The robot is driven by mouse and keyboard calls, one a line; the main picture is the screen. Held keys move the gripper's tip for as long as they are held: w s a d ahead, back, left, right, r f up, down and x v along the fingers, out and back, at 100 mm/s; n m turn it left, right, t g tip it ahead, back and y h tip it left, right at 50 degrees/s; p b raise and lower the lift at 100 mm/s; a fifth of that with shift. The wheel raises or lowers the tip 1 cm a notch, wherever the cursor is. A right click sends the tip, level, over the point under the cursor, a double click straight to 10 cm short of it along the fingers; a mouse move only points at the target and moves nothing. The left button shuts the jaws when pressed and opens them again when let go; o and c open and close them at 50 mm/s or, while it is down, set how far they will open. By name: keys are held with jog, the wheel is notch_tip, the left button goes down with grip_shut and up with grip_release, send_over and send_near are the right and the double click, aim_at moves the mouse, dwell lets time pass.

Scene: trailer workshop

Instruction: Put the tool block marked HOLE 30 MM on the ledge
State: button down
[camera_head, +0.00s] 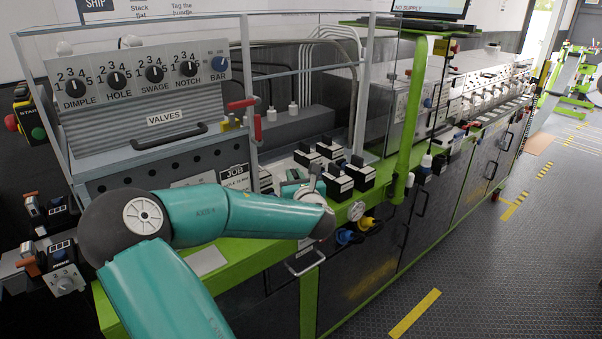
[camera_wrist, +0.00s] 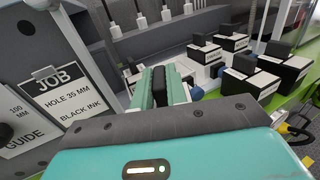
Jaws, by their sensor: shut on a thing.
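My gripper (camera_wrist: 165,82) is shut on a dark tool block (camera_wrist: 158,86). Only a black upright part of it shows between the teal fingers, and its marking is hidden. In the head view my gripper (camera_head: 294,184) is low over the bench, partly behind my wrist. Several black blocks with white labels stand to its right, among them a near block (camera_wrist: 245,84) and a right-hand block (camera_wrist: 284,66). The green bench edge (camera_head: 234,268) runs along the front; I cannot tell which surface is the ledge.
A job card (camera_wrist: 62,98) on the grey panel at left seems to read HOLE 35 MM, BLACK INK. A valve panel (camera_head: 140,90) with several knobs stands behind. Clear uprights and a green post (camera_head: 408,120) flank the blocks. The floor at right is open.

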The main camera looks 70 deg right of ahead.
jog(key=w+d+f, duration=0.2)
jog(key=f, duration=0.1)
jog(key=shift+w+f, duration=0.15)
jog(key=shift+f, duration=1.45)
jog(key=shift+f, duration=0.15)
jog(key=c, duration=1.4)
grip_release()
jog(key=shift+a+f, duration=0.1)
jog(key=shift+r, duration=0.2)
jog(key=v, duration=1.2)
jog(key=shift+f, duration=0.1)
